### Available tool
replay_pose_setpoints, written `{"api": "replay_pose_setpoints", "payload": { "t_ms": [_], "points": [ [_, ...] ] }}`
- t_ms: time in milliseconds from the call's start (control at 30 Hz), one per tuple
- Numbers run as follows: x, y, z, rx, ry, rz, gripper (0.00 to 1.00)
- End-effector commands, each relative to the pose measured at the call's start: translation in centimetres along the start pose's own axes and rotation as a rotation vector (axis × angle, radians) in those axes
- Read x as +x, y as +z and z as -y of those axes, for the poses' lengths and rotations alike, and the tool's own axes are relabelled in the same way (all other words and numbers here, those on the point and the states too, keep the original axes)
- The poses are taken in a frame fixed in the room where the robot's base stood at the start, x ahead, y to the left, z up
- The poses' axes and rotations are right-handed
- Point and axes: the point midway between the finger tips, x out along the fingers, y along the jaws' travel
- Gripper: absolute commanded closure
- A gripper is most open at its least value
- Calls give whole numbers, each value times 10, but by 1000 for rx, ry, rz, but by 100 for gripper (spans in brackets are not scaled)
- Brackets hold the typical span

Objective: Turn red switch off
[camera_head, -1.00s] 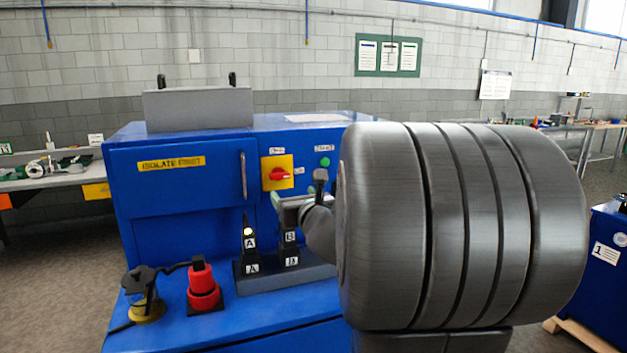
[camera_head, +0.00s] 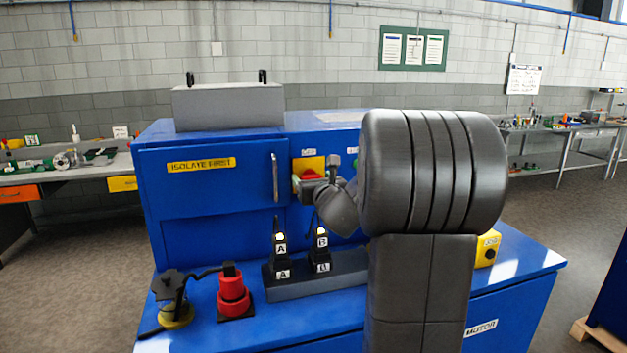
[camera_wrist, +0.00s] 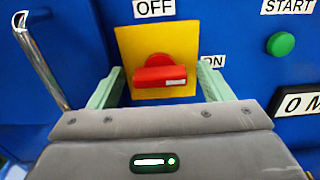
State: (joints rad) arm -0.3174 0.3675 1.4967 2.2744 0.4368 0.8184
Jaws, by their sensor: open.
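The red switch (camera_wrist: 160,72) is a rotary knob on a yellow plate (camera_wrist: 190,42) on the blue cabinet front. Its handle lies horizontal, with a pale mark at its right end, toward the ON label (camera_wrist: 212,61). The OFF label (camera_wrist: 154,8) is above the plate. My gripper (camera_wrist: 158,86) is open, with one pale green finger on each side of the knob; I cannot tell whether they touch it. In the head view the red switch (camera_head: 312,174) is partly hidden behind my gripper (camera_head: 304,185).
A green START button (camera_wrist: 281,44) is right of the switch. A vertical metal door handle (camera_wrist: 41,62) stands close on the left. Below are two black devices labelled A (camera_head: 280,250) and B (camera_head: 321,242), and a red device (camera_head: 232,290) with a cable.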

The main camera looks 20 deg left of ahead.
Motion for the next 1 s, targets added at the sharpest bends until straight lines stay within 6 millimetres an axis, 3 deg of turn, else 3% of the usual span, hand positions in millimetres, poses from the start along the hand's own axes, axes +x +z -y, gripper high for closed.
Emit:
{"api": "replay_pose_setpoints", "payload": {
  "t_ms": [33,233,667,1000],
  "points": [
    [0,0,0,0,0,0,33],
    [0,0,0,0,0,0,72],
    [0,-2,-1,-85,1,3,72],
    [0,-4,-2,-358,1,4,72]
  ]
}}
